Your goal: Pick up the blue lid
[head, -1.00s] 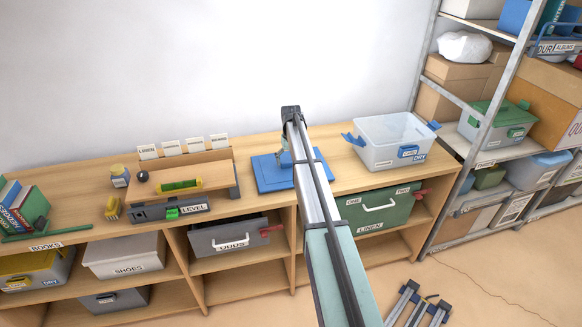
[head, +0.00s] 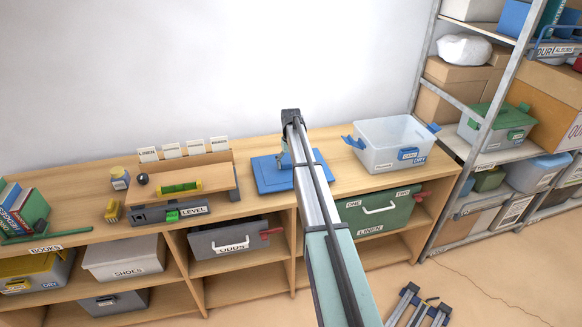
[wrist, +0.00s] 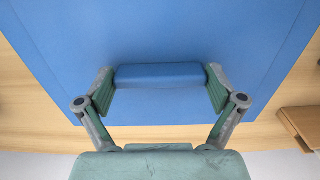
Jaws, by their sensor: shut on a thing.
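The blue lid (head: 270,178) is a flat rectangular panel at the bench top, left of the clear bin; my arm covers part of it in the head view. In the wrist view the lid (wrist: 160,35) fills most of the picture, with a raised blue bar handle (wrist: 158,75) near its lower edge. My gripper (wrist: 158,82) has one finger at each end of this handle and is shut on it. In the head view my gripper (head: 285,160) is small and partly hidden by my arm. I cannot tell whether the lid is clear of the bench.
A clear bin (head: 385,153) with blue clips stands right of the lid. A wooden stand (head: 215,182) with a spirit level (head: 180,188) and label cards is to the left. The wall is behind, and a metal shelf rack (head: 478,145) stands at the right.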

